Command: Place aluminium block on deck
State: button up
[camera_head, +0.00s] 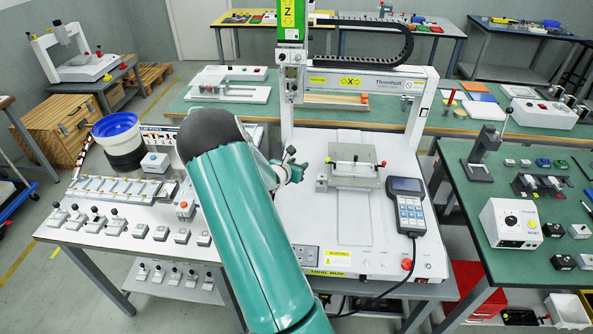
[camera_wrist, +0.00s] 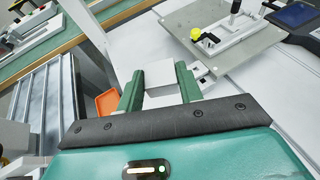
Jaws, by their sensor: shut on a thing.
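The aluminium block (camera_wrist: 160,73) is a pale grey block between the two green fingers of my gripper (camera_wrist: 160,86), which is shut on it. In the head view my gripper (camera_head: 291,167) is over the left part of the gantry machine's white deck (camera_head: 345,225). It is left of a grey plate (camera_head: 366,184) with a white clamp fixture. I cannot make out the block in the head view. The plate (camera_wrist: 230,62) also shows ahead and to the right in the wrist view, apart from the block. The gap between block and deck cannot be told.
A teach pendant (camera_head: 407,205) stands on the deck's right side, its cable running down the front. The green gantry head (camera_head: 292,35) hangs behind my gripper. Several small switches and a blue bowl feeder (camera_head: 117,135) are on the left. The deck's front middle is clear.

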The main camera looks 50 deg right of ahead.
aim_at(297, 161)
jog(key=w+d+f, duration=0.2)
jog(key=d, duration=0.1)
jog(key=shift+w+d, duration=0.1)
jog(key=shift+w, duration=0.15)
jog(key=w+d+f, duration=0.1)
jog(key=f, duration=0.1)
jog(key=w+d+f, duration=0.2)
jog(key=f, duration=0.1)
jog(key=shift+w+d+f, duration=0.1)
jog(key=shift+d+f, duration=0.25)
jog(key=shift+d, duration=0.05)
jog(key=shift+f, duration=1.55)
jog(key=shift+f, duration=0.15)
jog(key=o, duration=1)
jog(key=shift+o, duration=0.2)
jog(key=shift+w+r, duration=0.1)
jog(key=shift+r, duration=0.1)
jog(key=v, duration=1.2)
jog(key=shift+f, duration=0.1)
